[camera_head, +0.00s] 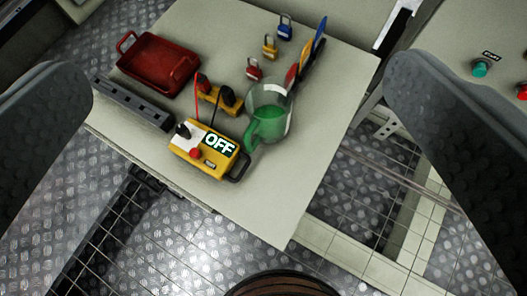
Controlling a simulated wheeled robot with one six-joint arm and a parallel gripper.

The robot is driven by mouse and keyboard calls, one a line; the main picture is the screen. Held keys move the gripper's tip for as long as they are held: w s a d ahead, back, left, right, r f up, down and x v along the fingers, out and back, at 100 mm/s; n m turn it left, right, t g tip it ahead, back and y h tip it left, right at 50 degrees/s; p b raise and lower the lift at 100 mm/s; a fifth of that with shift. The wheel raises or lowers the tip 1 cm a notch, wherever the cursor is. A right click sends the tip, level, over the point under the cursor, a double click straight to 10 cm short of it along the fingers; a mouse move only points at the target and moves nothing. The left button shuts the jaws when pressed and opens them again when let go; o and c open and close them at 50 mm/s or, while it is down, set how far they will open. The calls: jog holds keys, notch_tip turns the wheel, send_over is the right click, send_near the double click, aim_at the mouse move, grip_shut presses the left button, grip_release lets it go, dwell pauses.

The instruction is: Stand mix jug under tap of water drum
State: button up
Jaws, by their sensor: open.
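The mix jug (270,112) is a clear jug with green in it and a green handle. It stands on the pale table (290,200), just right of a yellow box marked OFF. My gripper (240,130) is open, with one dark grey finger at the left edge and the other at the right edge of the picture. The jug shows between the fingers, beyond them, and neither finger appears to touch it. I cannot make out the water drum or its tap. A dark round brown edge at the bottom is cut off, and I cannot tell what it is.
The yellow OFF box (206,148) sits close to the jug. A red tray (158,64), a dark grey strip (133,104), several padlocks (270,46) and upright coloured tags (306,55) share the table. A panel with buttons (480,68) is at right. The table's front right corner is bare.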

jog(key=w+f+g, duration=0.4)
jog(key=w+f, duration=0.4)
jog(key=f, duration=0.2)
jog(key=m+g, duration=0.2)
jog(key=g, duration=0.3)
send_near(264, 122)
jog(key=w+d+x, duration=0.1)
jog(key=w+x, duration=0.1)
jog(key=x, duration=1.1)
jog(key=shift+r+h, duration=0.3)
jog(key=shift+h, duration=0.1)
jog(key=shift+r+t, duration=0.1)
jog(key=shift+t, duration=0.2)
jog(key=c, duration=1.1)
